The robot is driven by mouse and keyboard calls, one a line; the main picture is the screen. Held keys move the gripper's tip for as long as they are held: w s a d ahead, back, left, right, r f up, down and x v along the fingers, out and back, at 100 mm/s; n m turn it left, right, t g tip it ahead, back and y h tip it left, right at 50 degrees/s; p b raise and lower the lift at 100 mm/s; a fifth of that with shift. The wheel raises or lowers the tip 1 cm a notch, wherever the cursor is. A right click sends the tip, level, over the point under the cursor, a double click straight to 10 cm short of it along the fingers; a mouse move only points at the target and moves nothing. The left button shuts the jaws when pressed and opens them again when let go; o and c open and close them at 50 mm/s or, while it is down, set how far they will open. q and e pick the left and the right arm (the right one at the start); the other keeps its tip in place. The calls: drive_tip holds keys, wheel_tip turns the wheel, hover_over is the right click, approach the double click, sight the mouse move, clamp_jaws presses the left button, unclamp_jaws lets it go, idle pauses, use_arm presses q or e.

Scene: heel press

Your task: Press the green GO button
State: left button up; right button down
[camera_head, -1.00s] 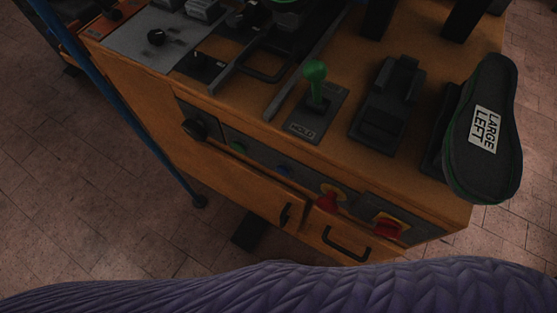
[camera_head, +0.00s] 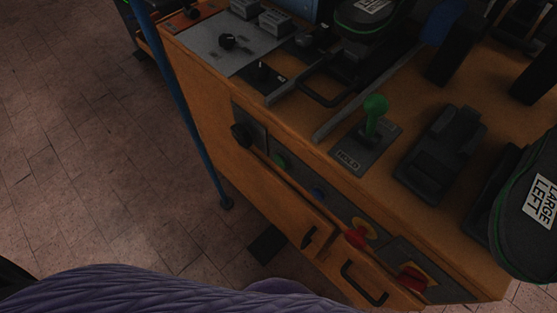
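A small round green button (camera_head: 281,161) sits on the front panel of the orange-brown machine (camera_head: 215,110). No GO lettering can be read on it. It lies between a black knob (camera_head: 241,136) to its left and a small blue button (camera_head: 319,194) to its right. Neither of my grippers is in view, and nothing is seen touching the green button.
A green-topped lever (camera_head: 375,110) marked HOLD stands on the machine top. Red switches (camera_head: 356,237) are lower right on the front. A shoe sole marked LARGE LEFT (camera_head: 526,215) overhangs at right. A blue post (camera_head: 184,110) stands left of the machine; tiled floor (camera_head: 80,170) is clear.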

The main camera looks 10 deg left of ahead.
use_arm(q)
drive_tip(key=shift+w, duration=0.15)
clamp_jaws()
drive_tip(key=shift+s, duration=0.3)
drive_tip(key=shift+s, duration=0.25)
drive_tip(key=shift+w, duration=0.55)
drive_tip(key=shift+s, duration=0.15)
